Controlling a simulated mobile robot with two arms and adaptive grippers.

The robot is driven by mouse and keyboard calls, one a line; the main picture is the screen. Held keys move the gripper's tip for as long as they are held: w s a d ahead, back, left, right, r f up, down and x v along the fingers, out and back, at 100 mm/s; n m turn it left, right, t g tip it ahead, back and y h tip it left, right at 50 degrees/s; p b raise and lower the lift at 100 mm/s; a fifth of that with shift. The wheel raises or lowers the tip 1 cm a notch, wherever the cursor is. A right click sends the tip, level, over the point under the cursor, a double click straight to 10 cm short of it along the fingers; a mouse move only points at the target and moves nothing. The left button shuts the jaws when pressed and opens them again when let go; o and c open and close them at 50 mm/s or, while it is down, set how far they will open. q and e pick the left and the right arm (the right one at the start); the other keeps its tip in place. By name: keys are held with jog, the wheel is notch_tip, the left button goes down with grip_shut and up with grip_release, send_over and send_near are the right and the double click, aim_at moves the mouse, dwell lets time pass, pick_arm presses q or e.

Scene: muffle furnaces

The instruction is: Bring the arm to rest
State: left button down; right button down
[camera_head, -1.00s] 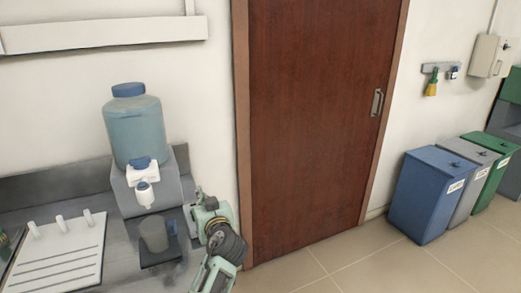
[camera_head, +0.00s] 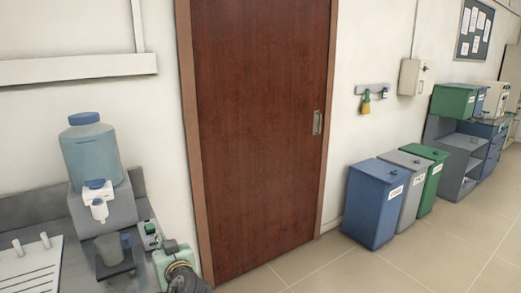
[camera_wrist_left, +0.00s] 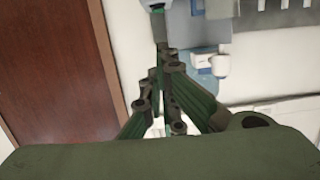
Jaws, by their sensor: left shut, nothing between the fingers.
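My left gripper (camera_wrist_left: 163,52) shows in the left wrist view with its fingers together and nothing between them. In that view it is in front of the pale wall, between the brown door and the water dispenser, which appears turned over. No gripper fingers can be made out in the head view. My right gripper is not in view.
A water dispenser (camera_head: 92,158) stands on a grey counter at left. A closed brown door (camera_head: 262,130) fills the middle. Blue (camera_head: 375,205), grey (camera_head: 409,185) and green (camera_head: 432,182) bins line the wall, with shelving (camera_head: 460,160) beyond. The tiled floor (camera_head: 400,268) at right is clear.

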pick_arm(q)
jog(key=s+a+f+m+g+h, duration=0.1)
jog(key=s+f+m+g+h, duration=0.3)
jog(key=s+f, duration=1.25)
jog(key=s+d+f+m+g+h, duration=0.1)
jog(key=s+d+m+g+h, duration=0.2)
jog(key=s, duration=1)
jog(key=s+d+f+m+g+h, duration=0.1)
jog(key=s+d+f+g+h, duration=0.2)
jog(key=s, duration=1)
notch_tip(320, 180, down, 26)
jog(key=s+d+g+y, duration=0.1)
jog(key=s, duration=0.1)
jog(key=s+a+f+g, duration=0.1)
jog(key=s+a+f, duration=0.1)
jog(key=s+f, duration=1.3)
jog(key=shift+s+a+f+m, duration=0.2)
jog(key=shift+s+a+m, duration=0.2)
jog(key=shift+s, duration=0.45)
jog(key=c, duration=2.5)
grip_release()
jog(key=shift+d, duration=0.1)
